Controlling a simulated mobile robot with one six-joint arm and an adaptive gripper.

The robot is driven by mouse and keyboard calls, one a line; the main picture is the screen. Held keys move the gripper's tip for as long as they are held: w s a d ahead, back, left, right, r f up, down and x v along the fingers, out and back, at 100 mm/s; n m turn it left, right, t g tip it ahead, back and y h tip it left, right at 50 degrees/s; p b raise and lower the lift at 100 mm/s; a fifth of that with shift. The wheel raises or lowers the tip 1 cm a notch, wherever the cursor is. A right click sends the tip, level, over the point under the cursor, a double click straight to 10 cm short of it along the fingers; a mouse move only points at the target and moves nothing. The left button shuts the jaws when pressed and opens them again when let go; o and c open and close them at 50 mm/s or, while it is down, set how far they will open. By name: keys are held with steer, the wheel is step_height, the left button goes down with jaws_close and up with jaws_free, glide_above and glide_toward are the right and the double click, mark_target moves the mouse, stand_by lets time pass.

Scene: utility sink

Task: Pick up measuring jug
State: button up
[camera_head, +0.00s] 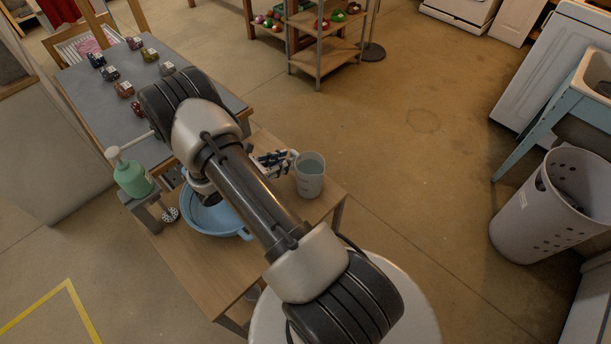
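The measuring jug (310,178) is a translucent grey-white cup. It stands upright near the right end of the wooden table (190,268). My gripper (286,160) is just left of the jug, at about the height of its rim. Its fingers are close to the jug's left side, and I cannot tell whether they touch it. My arm crosses the middle of the view and hides part of the gripper. The fingers are too small and too covered to show whether they are open or shut.
A blue basin (205,217) sits left of the jug, partly under my arm. A green pump bottle (131,176) stands at the table's left edge. Behind is a grey table (88,95) with several small items. A perforated bin (545,215) stands on the floor at right.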

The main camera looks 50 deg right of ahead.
steer(key=shift+x, duration=1)
jaws_close()
